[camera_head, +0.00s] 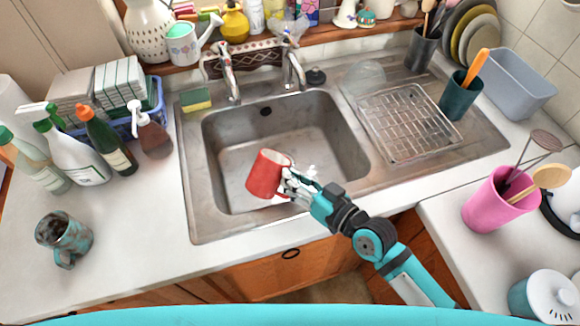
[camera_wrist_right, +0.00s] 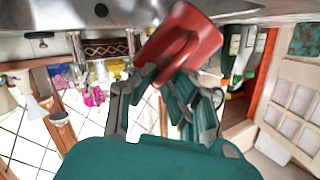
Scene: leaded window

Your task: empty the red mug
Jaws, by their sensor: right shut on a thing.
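The red mug (camera_head: 265,174) is tilted over the basin of the steel sink (camera_head: 223,137), near its front. My right gripper (camera_head: 290,185) comes in from the lower right and is shut on the mug at its right side. In the right wrist view the red mug (camera_wrist_right: 197,35) is just beyond the fingers of my right gripper (camera_wrist_right: 160,95), and its handle shows near them. My left gripper is not in view.
A tap (camera_head: 228,75) stands behind the basin, and a wire rack (camera_head: 405,125) lies on the drainer at right. A mottled mug (camera_head: 65,238) and several bottles (camera_head: 105,140) stand on the left counter. A pink holder with utensils (camera_head: 487,205) stands at right. The basin around the mug looks clear.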

